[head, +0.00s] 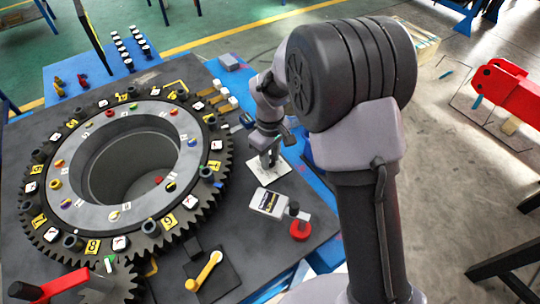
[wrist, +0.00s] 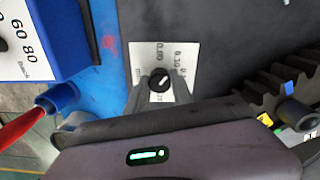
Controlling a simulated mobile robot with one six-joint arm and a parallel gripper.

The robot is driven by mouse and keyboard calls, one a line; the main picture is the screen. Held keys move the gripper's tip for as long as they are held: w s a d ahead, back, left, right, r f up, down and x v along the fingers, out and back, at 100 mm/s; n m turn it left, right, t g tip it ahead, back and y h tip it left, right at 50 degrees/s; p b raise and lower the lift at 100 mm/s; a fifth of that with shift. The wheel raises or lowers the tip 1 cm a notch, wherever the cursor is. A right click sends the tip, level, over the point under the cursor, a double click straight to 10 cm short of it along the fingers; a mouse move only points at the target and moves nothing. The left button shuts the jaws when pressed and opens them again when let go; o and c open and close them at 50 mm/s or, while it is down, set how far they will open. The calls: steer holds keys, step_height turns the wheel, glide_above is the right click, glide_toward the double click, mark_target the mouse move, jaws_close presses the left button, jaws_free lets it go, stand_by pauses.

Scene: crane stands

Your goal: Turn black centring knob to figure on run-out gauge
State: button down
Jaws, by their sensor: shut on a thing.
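The black centring knob (wrist: 159,77) sits on a white plate (wrist: 146,56) with small printed figures, one like 0.10, too small to read surely. It has a pale pointer mark. My gripper (wrist: 159,88) is shut on the knob, one finger on each side. In the head view my gripper (head: 268,158) reaches down to the white plate (head: 262,178), and the knob is hidden there. In the wrist view a blue-framed dial (wrist: 30,40) shows part of a scale with 60 and 80. I cannot tell if it is the run-out gauge.
A large toothed ring (head: 219,160) with numbered yellow tags fills the dark table's left. A red beam (head: 508,95) stands far right.

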steer(key=m, duration=0.5)
steer(key=shift+m, duration=2.5)
steer(key=c, duration=1.1)
jaws_free()
step_height(320, 180, up, 18)
steer(key=p, duration=0.6)
steer(key=shift+f, duration=0.25)
